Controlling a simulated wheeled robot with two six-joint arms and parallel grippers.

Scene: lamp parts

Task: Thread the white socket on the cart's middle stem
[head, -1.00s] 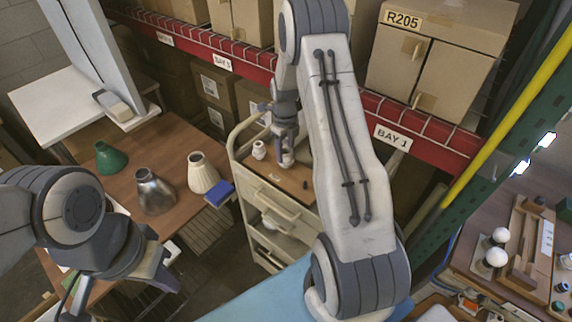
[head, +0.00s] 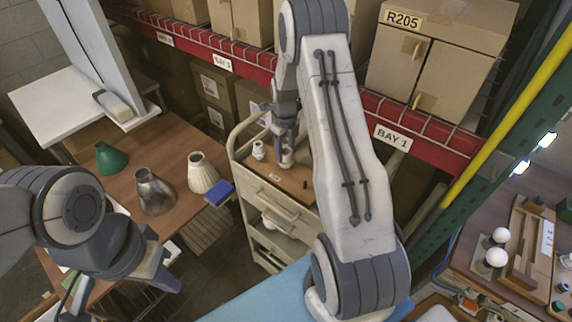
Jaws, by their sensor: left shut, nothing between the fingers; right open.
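The cart (head: 266,213) stands in the middle with a wooden top. A small white socket-like part (head: 258,150) stands upright at the left of the cart top. A second white part (head: 287,158) stands to its right, directly beneath my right gripper (head: 286,146). My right gripper is open, with its fingers at the second part; I cannot tell if they touch it. The stems are too small or hidden to tell apart. My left gripper (head: 166,280) is shut and empty, low at the left, away from the cart.
A wooden table at left holds a green shade (head: 110,158), a metal shade (head: 154,191), a cream shade (head: 202,172) and a blue box (head: 219,193). Red shelving with boxes (head: 440,55) stands behind the cart. A bench at right carries white bulbs (head: 497,257).

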